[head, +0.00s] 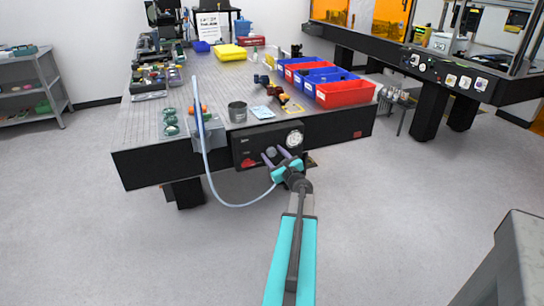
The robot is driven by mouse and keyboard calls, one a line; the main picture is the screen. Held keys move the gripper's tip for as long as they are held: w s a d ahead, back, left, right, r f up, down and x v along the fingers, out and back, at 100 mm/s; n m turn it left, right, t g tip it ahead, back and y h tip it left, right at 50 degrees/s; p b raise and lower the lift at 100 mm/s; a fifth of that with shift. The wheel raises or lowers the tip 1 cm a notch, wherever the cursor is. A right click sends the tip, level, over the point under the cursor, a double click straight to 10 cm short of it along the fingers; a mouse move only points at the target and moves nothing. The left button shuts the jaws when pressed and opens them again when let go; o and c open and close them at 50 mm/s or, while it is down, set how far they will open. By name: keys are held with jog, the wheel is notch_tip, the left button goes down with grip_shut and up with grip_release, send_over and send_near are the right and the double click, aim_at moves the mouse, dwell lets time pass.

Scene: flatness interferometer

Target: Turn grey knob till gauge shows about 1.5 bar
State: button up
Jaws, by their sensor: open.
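The black control panel (246,146) is on the front edge of the optical table. The round white gauge (294,139) is at its upper right; its needle is too small to read. The grey knob (271,151) is left of and a little below the gauge. My gripper (276,156) is open in front of the panel, with its dark fingers apart close to the knob. I cannot tell whether the fingers touch the knob.
A red part (249,163) is at the panel's lower left. A pale hose (206,165) loops from a grey box (208,133) down below the table edge towards my gripper. Red and blue bins (345,93) and a dark cup (237,112) stand on the table. The floor in front is clear.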

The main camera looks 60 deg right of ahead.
jog(key=b+v, duration=0.1)
jog(key=v, duration=1.2)
jog(key=shift+s+a+b, duration=0.2)
jog(key=shift+s+b, duration=0.05)
jog(key=shift+b, duration=0.15)
jog(key=shift+w, duration=0.1)
